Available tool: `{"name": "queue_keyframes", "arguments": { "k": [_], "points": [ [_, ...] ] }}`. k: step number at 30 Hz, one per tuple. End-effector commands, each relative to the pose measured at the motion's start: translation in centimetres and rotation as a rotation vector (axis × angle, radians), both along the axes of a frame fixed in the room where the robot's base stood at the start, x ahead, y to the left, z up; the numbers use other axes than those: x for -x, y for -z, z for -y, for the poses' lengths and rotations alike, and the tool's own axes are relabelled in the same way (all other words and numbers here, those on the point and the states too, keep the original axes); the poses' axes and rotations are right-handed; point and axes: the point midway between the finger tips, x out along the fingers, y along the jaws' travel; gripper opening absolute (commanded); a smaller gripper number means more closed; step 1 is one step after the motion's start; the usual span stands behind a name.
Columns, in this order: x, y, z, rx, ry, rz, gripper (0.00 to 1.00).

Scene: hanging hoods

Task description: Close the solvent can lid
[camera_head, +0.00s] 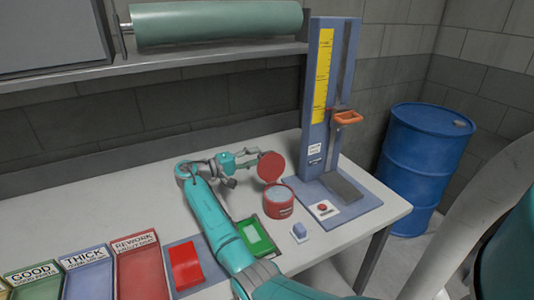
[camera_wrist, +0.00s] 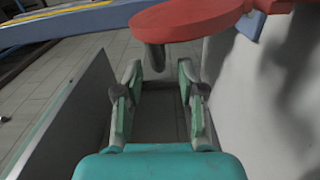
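My gripper (camera_head: 254,157) is just left of the lid, at about the lid's height. In the wrist view my gripper (camera_wrist: 158,85) has its two fingers apart with nothing between them. The lid (camera_wrist: 190,18) shows there beyond and above the fingertips, with a dark stub under it. I cannot tell whether a finger touches the lid.
A blue gauge stand (camera_head: 318,100) with an orange handle rises right behind the can. A green tray (camera_head: 256,237), a small blue block (camera_head: 299,230) and a red button box (camera_head: 323,208) lie in front. Coloured bins (camera_head: 138,270) stand at left. A blue drum (camera_head: 425,165) is beyond the bench.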

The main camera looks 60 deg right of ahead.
Motion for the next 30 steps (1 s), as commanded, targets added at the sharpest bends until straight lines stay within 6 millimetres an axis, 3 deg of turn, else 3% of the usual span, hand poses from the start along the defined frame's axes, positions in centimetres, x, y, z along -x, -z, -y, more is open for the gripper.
{"name": "queue_keyframes", "arguments": {
  "k": [9,23,27,30],
  "points": [
    [2.5,0.0,4.0,0.001,0.001,0.000,0.39],
    [3.0,0.0,4.9,0.001,0.000,0.000,0.39],
    [3.0,0.0,4.9,0.000,0.000,0.000,0.04],
    [3.0,0.0,4.9,0.000,0.000,0.000,0.00]
  ]
}}
